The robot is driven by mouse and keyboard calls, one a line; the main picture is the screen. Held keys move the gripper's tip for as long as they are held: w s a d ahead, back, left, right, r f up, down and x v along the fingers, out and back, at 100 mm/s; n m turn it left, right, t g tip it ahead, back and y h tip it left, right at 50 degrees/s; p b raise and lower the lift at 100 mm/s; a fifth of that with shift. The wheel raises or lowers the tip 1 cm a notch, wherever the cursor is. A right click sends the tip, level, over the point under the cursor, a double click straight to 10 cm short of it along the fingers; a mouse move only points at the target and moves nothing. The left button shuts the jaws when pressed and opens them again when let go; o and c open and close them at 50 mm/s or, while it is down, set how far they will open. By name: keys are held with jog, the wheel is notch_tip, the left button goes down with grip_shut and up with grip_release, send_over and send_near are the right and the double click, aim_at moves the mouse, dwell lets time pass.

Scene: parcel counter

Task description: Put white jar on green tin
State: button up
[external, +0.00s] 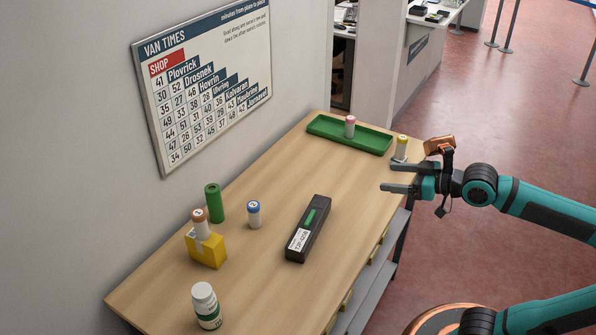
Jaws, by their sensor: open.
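The white jar (206,307) has a white lid and a partly green label. It stands upright at the near left end of the counter. The green tin (214,204) is a plain upright green cylinder near the wall, behind the yellow block. Nothing rests on top of it. My gripper (387,177) is open and empty at the right side of the counter, its fingers pointing left. It is far from both the jar and the tin.
A yellow block (206,250) holds an orange-capped vial (201,224). A blue-capped vial (254,214) stands beside the tin. A black device (308,230) lies mid-counter. A green tray (326,126) bears a pink-capped vial (350,126). A yellow-capped vial (401,147) stands near my gripper.

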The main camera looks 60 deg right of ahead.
jog(key=s+d+f+t+h, duration=0.1)
jog(key=s+d+f+t, duration=0.1)
jog(key=s, duration=0.4)
jog(key=shift+s+d+f+m, duration=0.3)
jog(key=shift+d+f, duration=0.2)
jog(key=shift+f, duration=0.35)
